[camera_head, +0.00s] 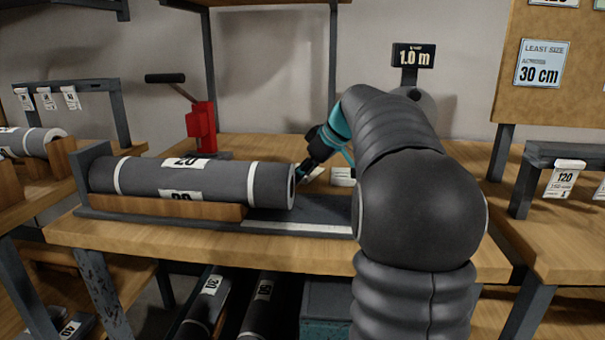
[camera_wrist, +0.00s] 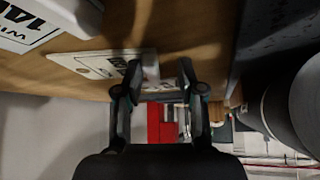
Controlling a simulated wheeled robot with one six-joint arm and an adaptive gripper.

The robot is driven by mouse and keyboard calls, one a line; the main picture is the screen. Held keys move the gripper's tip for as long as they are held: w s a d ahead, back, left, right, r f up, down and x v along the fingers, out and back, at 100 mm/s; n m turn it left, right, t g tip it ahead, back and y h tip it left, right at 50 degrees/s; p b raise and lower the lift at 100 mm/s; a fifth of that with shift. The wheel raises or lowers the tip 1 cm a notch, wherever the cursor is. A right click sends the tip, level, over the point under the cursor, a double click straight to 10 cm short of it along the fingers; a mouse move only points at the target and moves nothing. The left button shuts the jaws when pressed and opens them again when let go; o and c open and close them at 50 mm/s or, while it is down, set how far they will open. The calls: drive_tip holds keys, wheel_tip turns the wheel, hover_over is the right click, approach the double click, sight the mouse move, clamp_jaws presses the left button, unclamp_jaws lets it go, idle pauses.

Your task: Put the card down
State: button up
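The card (camera_wrist: 92,63) is pale, with a punched hole and dark print, and appears to lie flat on the wooden bench top in the wrist view. My gripper (camera_wrist: 160,68) has its two fingers apart. The left fingertip overlaps the card's right end in the picture; I cannot tell whether they touch. In the head view my gripper (camera_head: 302,171) is low over the bench, just behind the right end of the grey roll. The card is not clear there.
A grey roll (camera_head: 215,179) lies in a wooden cradle on the bench (camera_head: 300,258). A red device (camera_head: 201,122) with a lever stands behind it. A white block (camera_wrist: 22,27) with print is beside the card. A "1.0 m" display (camera_head: 413,56) stands at the back.

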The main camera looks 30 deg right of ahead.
drive_tip(key=shift+s+d+r, duration=0.1)
drive_tip(key=shift+r, duration=0.25)
drive_tip(key=p+v, duration=0.1)
drive_tip(key=v, duration=1)
drive_tip(key=shift+s+r, duration=0.2)
drive_tip(key=shift+d, duration=0.1)
